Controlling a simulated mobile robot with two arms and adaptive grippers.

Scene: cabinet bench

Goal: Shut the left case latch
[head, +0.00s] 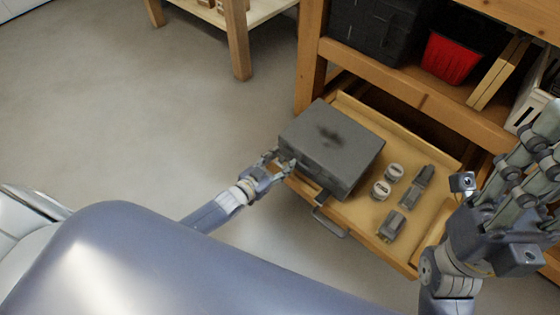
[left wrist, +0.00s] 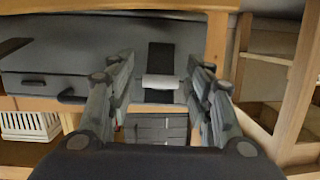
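The dark grey case (head: 330,150) lies in the pulled-out drawer, its lid down, with a dark smudge on top. My left gripper (head: 279,162) is at the case's front left corner in the head view. In the left wrist view its two fingers (left wrist: 160,100) are spread apart. Between them shows a latch with a dark plate (left wrist: 160,57) and a pale bar (left wrist: 159,82) on the grey case face (left wrist: 100,60). No finger clearly touches it, and I cannot tell whether it is shut. My right gripper (head: 520,165) is raised at the right, away from the case; its fingers overlap.
The wooden drawer (head: 405,258) also holds two round tins (head: 388,180) and dark grey pieces (head: 391,225). A metal handle (head: 328,222) is on its front. The shelf above holds a red bin (head: 452,58) and a black box (head: 378,30). The floor at left is clear.

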